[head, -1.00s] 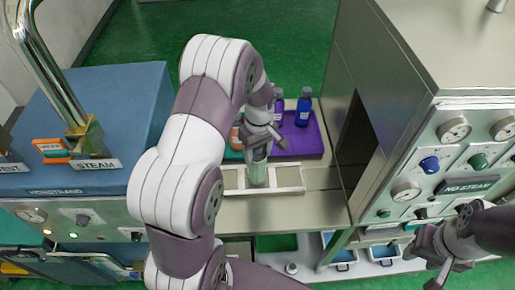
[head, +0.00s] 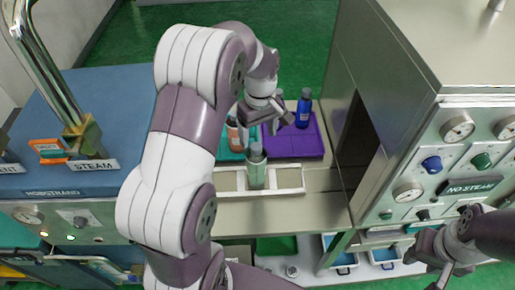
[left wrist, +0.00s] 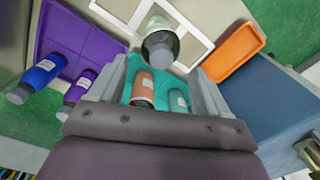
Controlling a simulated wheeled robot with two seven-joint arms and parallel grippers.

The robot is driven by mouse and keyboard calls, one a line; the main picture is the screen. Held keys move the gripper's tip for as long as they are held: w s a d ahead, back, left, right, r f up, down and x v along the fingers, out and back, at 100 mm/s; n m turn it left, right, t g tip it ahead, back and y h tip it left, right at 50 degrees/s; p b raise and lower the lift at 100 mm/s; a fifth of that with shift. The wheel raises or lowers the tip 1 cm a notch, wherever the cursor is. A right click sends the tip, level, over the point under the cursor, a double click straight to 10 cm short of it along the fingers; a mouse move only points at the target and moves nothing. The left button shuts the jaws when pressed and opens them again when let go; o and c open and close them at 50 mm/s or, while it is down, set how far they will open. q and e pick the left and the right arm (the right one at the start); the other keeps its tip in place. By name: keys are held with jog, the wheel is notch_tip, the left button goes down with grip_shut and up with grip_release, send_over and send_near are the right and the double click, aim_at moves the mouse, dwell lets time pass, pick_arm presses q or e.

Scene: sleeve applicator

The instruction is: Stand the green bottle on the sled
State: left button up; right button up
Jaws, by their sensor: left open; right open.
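The green bottle (head: 257,172) stands upright on the sled (head: 291,180), a pale frame with openings, in the head view. My right gripper (head: 432,266) is open and empty at the lower right of the head view.
Behind the sled are a purple tray (head: 314,146) with a blue bottle (head: 303,110) and a teal tray with an orange bottle (head: 233,134). An orange tray (left wrist: 235,54) shows in the left wrist view. A metal cabinet (head: 400,90) stands right; a blue steam unit (head: 45,115) stands left.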

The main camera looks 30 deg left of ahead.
pick_arm(q)
notch_tip(320, 180, up, 4)
jog(key=shift+f+p, duration=0.2)
jog(key=shift+p, duration=0.85)
jog(key=shift+s+d+r+m, duration=0.1)
jog(key=shift+s+d+m, duration=0.05)
jog(key=shift+d+m, duration=0.15)
jog(key=s+d+f+m+t, duration=0.1)
jog(key=s+d+f+m, duration=0.2)
jog(key=s+d+m, duration=0.4)
jog(key=s+m, duration=0.4)
jog(key=s, duration=0.2)
jog(key=shift+s+t, duration=0.2)
jog(key=shift+t, duration=0.2)
jog(key=shift+s+d, duration=0.1)
jog(key=shift+d, duration=0.05)
